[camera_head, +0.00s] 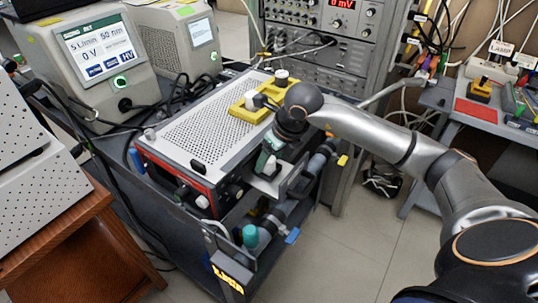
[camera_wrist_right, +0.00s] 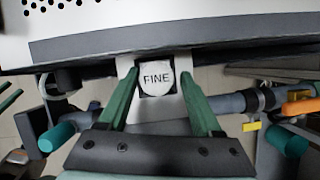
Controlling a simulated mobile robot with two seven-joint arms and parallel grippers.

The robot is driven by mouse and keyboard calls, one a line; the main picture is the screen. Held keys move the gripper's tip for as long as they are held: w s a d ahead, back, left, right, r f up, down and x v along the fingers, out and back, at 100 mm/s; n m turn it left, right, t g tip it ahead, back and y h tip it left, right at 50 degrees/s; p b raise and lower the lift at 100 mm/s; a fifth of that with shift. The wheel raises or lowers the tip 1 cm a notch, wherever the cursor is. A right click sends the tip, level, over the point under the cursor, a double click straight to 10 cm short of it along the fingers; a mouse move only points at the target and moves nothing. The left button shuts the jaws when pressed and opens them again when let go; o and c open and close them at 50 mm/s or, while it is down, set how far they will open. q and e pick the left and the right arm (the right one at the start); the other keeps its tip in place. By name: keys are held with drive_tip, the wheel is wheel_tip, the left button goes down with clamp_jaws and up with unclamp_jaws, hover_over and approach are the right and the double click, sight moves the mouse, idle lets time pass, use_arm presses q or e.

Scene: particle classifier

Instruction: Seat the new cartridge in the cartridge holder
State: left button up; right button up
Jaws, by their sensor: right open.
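A cartridge with a round white top marked FINE (camera_wrist_right: 157,77) sits in a pale square bracket, the cartridge holder (camera_wrist_right: 126,64), at the instrument's front edge. My right gripper (camera_wrist_right: 159,80) is open, its two green fingers on either side of the cartridge; I cannot tell whether they touch it. In the head view my right gripper (camera_head: 268,162) points down at the holder's light plate (camera_head: 273,186) and hides part of it. How deep the cartridge sits is not clear. My left gripper is not in view.
The perforated instrument (camera_head: 205,124) lies on a dark cart. A yellow tray (camera_head: 243,111) with white-topped pieces stands on it, close to my right wrist. Pipes and valves with a teal cap (camera_head: 250,236) run below the holder. Open floor lies to the right.

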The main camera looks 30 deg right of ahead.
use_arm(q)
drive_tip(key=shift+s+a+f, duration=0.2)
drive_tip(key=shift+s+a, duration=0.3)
use_arm(e)
drive_tip(key=v, duration=1.2)
drive_tip(key=shift+a+r, duration=0.15)
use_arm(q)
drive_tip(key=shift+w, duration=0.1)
